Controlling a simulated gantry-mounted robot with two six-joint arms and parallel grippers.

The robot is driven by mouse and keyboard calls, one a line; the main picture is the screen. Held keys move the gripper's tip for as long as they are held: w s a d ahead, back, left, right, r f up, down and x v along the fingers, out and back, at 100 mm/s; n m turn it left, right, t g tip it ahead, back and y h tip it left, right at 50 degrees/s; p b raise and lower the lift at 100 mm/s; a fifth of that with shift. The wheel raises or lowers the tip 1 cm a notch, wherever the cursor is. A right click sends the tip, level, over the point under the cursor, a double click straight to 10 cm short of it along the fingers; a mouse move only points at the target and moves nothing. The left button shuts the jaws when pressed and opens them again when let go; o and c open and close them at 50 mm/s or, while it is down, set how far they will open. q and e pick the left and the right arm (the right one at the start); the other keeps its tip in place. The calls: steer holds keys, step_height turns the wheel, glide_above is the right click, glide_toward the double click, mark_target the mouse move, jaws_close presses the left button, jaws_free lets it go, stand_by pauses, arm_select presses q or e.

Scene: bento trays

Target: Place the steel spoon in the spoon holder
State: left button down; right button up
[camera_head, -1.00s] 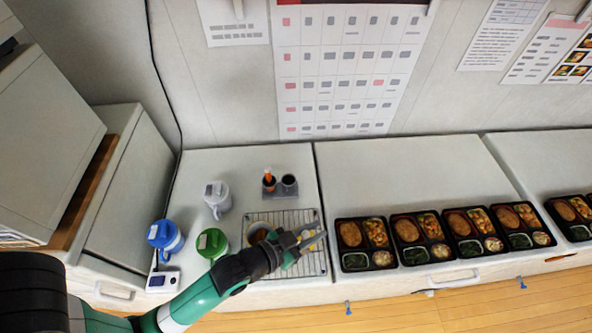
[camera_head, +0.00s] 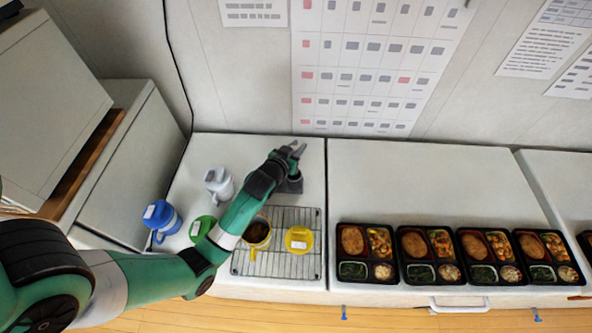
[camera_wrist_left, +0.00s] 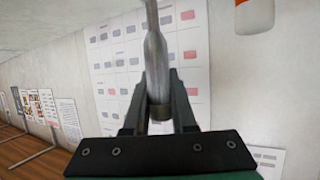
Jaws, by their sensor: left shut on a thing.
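The steel spoon (camera_wrist_left: 155,70) is between the fingers of my left gripper (camera_wrist_left: 160,112) in the left wrist view, its long grey shaft running up out of the frame. In the head view my left gripper (camera_head: 295,150) is at the back of the counter, above and in front of the dark grey spoon holder (camera_head: 291,185). The gripper and arm hide most of the holder, and its openings cannot be made out. The spoon is hard to make out in the head view. My right gripper is not in view.
A yellow cup (camera_head: 257,234) and yellow lid (camera_head: 299,240) are on the wire rack (camera_head: 290,269). White (camera_head: 219,184), blue (camera_head: 161,217) and green (camera_head: 202,228) containers stand to the left. Several bento trays (camera_head: 367,223) line the right counter. The wall is close behind the gripper.

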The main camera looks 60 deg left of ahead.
arm_select(q)
step_height(320, 180, down, 6)
steer(key=b, duration=0.1)
steer(key=shift+f, duration=0.15)
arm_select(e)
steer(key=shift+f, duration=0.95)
arm_select(q)
steer(key=shift+f+b, duration=0.15)
steer(key=shift+b, duration=0.25)
steer(key=c, duration=0.7)
jaws_free()
steer(key=shift+c, duration=0.2)
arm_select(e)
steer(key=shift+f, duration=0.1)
